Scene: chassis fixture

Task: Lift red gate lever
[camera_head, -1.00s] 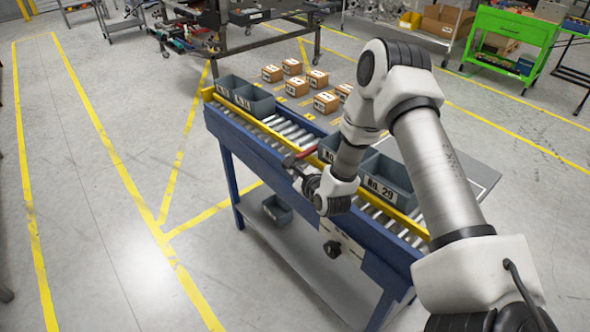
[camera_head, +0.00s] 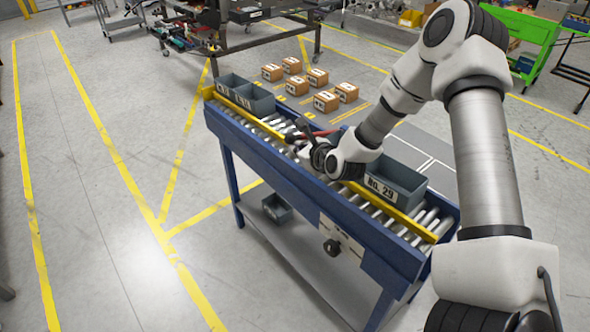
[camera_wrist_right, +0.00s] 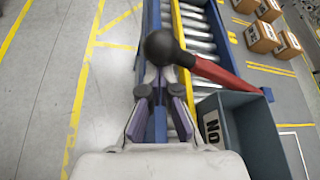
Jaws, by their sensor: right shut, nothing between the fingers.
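The red gate lever (camera_head: 322,133) shows above the conveyor's rollers, partly hidden by my right gripper. My right gripper (camera_head: 306,134) is at the lever's knob end, above the near side of the conveyor. In the wrist view its fingers (camera_wrist_right: 160,88) are shut with nothing between them, and the knob lies just beyond and over the tips. Whether they touch it I cannot tell. My left gripper is not in view.
The blue roller conveyor (camera_head: 290,182) has a yellow rail (camera_head: 262,125). Grey bins stand on it at the left (camera_head: 238,92) and right, the latter marked NO. 29 (camera_head: 398,178). Several cartons (camera_head: 326,101) lie beyond.

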